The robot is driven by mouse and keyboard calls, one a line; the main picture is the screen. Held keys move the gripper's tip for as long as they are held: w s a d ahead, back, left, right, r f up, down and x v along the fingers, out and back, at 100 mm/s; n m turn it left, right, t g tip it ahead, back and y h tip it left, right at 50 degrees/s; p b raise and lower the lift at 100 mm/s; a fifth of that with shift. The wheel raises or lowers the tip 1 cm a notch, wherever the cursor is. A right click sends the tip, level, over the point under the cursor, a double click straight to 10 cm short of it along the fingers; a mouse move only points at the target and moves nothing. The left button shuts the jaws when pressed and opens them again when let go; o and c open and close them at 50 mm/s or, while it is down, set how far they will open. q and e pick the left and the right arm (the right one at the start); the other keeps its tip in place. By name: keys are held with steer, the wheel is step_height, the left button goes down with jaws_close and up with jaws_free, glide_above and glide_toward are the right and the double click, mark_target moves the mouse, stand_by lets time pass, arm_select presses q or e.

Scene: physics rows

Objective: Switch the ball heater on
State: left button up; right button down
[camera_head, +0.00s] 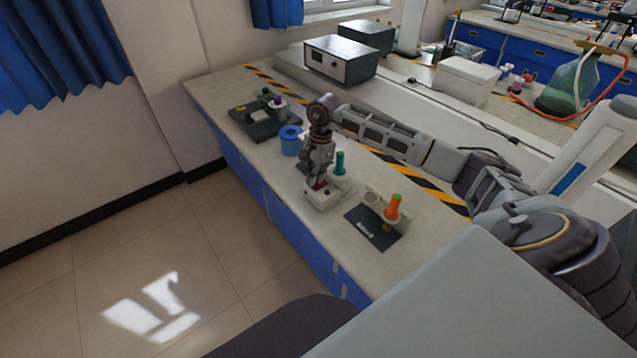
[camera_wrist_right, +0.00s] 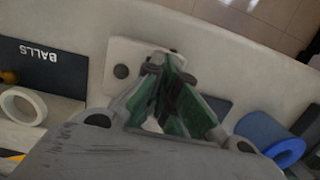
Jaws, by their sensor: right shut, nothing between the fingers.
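The white device that I take to be the ball heater (camera_head: 325,199) stands on the bench, with a small red part on its front top and a teal-green cylinder (camera_head: 340,163) at its back. My right gripper (camera_head: 318,180) points down right over its front part. My left gripper is not in view.
A blue ring-shaped object (camera_head: 291,140) and a dark station (camera_head: 258,122) stand on the other side. The bench's front edge is close.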

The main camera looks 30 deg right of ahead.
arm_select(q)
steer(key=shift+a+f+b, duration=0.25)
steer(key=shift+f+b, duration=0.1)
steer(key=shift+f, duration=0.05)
arm_select(e)
steer(key=shift+f, duration=0.5)
steer(key=shift+r+p, duration=0.35)
steer(key=shift+r, duration=0.2)
steer(key=shift+r+p, duration=0.6)
steer(key=shift+r, duration=0.75)
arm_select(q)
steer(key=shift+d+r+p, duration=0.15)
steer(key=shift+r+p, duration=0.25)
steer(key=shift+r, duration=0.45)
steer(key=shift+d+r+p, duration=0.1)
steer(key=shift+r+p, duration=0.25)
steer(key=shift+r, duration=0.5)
arm_select(e)
steer(key=shift+r, duration=1.65)
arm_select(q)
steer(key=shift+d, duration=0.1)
